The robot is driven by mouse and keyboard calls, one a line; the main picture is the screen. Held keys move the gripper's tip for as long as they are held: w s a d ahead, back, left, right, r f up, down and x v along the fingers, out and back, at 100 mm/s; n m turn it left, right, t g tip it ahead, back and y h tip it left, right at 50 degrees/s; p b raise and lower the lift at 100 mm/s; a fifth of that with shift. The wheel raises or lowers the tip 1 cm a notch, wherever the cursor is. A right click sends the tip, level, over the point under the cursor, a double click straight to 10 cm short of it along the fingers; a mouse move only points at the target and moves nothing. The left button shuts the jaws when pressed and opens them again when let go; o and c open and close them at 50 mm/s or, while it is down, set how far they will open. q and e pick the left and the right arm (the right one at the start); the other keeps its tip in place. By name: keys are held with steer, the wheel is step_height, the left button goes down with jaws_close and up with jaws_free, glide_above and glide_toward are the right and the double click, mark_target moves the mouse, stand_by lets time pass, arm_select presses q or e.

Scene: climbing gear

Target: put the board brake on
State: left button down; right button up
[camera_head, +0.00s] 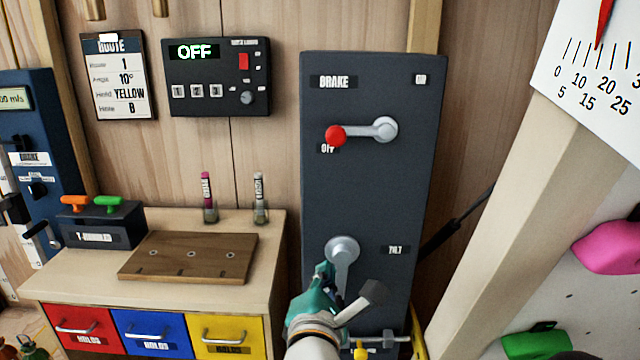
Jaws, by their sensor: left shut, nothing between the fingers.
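The brake lever is a grey arm (370,132) with a red knob (335,136) on the dark panel (360,190). It lies nearly level, pivot at the right and knob at the left, just above the OFF label (328,149). The ON label (420,79) is at the upper right, beside the BRAKE label (334,82). My left gripper (324,272) is teal, shut and empty. It is well below the brake lever, in front of or beside the tilt crank (342,252); I cannot tell whether they touch. My right gripper is not in view.
A wooden cabinet (270,225) with coloured drawers stands left of the panel, bearing a board (190,257) and two markers. A control box reading OFF (216,78) hangs above. A slanted beam (520,215) stands at the right. The panel between lever and crank is clear.

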mark_target(361, 134)
arm_select(q)
steer(key=s+r+n+t, duration=0.1)
steer(key=s+r+n, duration=0.2)
steer(key=r, duration=0.3)
steer(key=s+r+n+t+y+b, duration=0.1)
steer(key=s+r+n, duration=0.2)
steer(key=r+n, duration=0.3)
steer(key=shift+s+r, duration=0.25)
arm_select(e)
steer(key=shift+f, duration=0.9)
arm_select(q)
steer(key=shift+a, duration=0.1)
steer(key=w+r+p, duration=0.5)
steer(key=w, duration=0.5)
steer(key=shift+w+d+p, duration=0.25)
steer(key=shift+d+p, duration=0.1)
steer(key=shift+d, duration=0.1)
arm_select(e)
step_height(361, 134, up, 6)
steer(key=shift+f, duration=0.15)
arm_select(q)
steer(key=shift+r, duration=0.1)
